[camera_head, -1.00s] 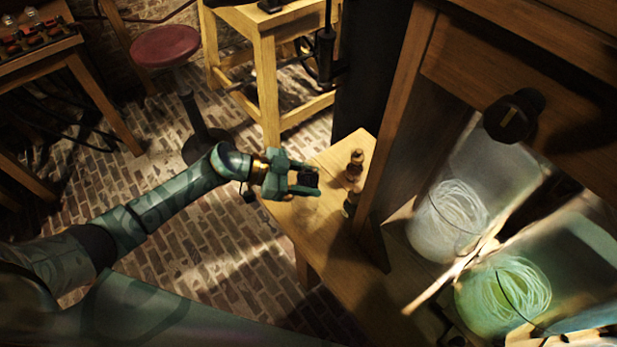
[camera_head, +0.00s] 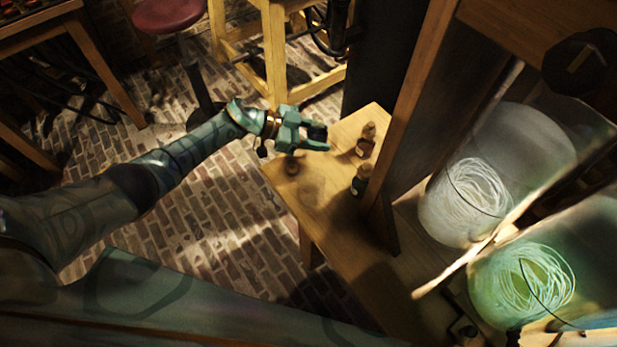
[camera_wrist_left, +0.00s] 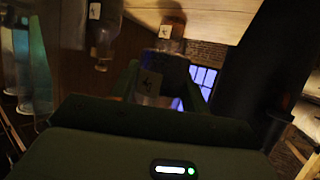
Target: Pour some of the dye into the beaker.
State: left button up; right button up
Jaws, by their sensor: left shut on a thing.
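My left gripper (camera_head: 318,138) reaches in from the left over the small wooden table and is shut on a small bottle. In the left wrist view this labelled bottle (camera_wrist_left: 150,84) sits between the fingers, dark bluish in its upper part; in the head view it is mostly hidden. A corked reddish-brown bottle (camera_head: 366,140) and a dark green bottle (camera_head: 360,181) stand on the table to the right of the gripper. A faint round clear shape (camera_head: 312,189) lies below the gripper; I cannot tell whether it is the beaker. My right gripper is not in view.
The wooden table (camera_head: 335,225) has bare room at its front. A small brown round thing (camera_head: 292,165) shows near its left edge. A tall wooden frame (camera_head: 412,105) and large glass jars (camera_head: 465,200) with coiled wire stand at right. A red stool (camera_head: 168,14) is behind.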

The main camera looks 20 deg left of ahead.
pick_arm(q)
jog(key=shift+s+a+f, duration=0.2)
jog(key=shift+a+f, duration=0.25)
jog(key=shift+f, duration=0.2)
jog(key=shift+s+a+f, duration=0.15)
jog(key=shift+a+f, duration=0.25)
jog(key=shift+f, duration=0.2)
jog(key=shift+s+a+f, duration=0.15)
jog(key=shift+a+f, duration=0.05)
jog(key=shift+a, duration=0.05)
jog(key=shift+s+r+m, duration=0.1)
jog(key=shift+s+m, duration=0.05)
jog(key=shift+m, duration=0.15)
jog(key=shift+d+r+p, duration=0.1)
jog(key=shift+r+p, duration=0.05)
jog(key=shift+p, duration=0.15)
